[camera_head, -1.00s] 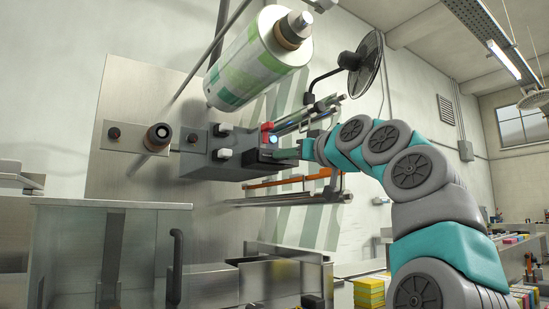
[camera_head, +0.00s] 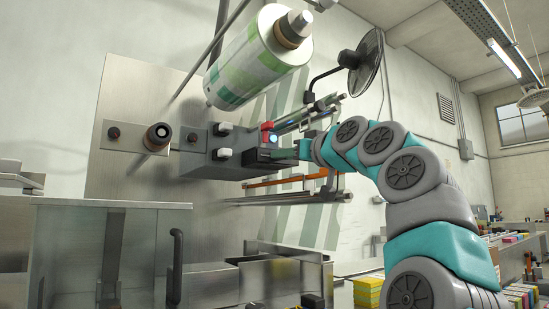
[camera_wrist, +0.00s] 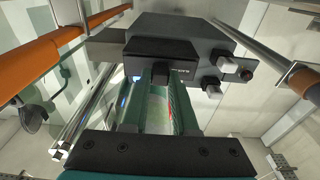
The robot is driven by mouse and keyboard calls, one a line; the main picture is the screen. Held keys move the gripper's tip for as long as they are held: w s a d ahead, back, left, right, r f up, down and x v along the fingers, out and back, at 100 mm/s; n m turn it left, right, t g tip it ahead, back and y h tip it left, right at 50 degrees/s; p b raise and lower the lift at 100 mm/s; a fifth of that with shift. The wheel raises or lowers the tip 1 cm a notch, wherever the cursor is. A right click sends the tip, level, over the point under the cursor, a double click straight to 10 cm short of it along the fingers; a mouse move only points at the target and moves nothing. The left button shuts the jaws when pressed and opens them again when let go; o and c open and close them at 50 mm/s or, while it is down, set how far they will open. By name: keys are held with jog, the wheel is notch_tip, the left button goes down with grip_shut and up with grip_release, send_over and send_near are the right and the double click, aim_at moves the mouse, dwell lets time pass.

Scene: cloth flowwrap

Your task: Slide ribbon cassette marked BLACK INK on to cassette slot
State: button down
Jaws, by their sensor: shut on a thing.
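The black ribbon cassette (camera_wrist: 158,50) sits at the front of the dark grey printer housing, directly before my gripper in the wrist view. Pale lettering on its face is partly hidden and cannot be read in full. In the head view the cassette (camera_head: 266,157) shows at the housing's right end. The grey housing (camera_wrist: 190,28) holds the cassette slot, whose opening is hidden. My gripper (camera_wrist: 160,78), with green fingers, is shut on the cassette and close against the housing. In the head view my gripper (camera_head: 303,150) reaches it from the right.
A red part (camera_head: 266,127) and a lit blue-white disc sit above the cassette. Metal rods run beside the housing, and an orange bar (camera_head: 275,183) lies below it. A green-and-white film roll (camera_head: 255,60) hangs above. Pale knobs (camera_wrist: 228,65) stick out beside the cassette.

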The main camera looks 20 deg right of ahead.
jog(key=c, duration=0.6)
grip_release()
jog(key=b+v, duration=0.2)
jog(key=v, duration=0.5)
jog(key=shift+s, duration=0.3)
jog(key=shift+d+f, duration=0.1)
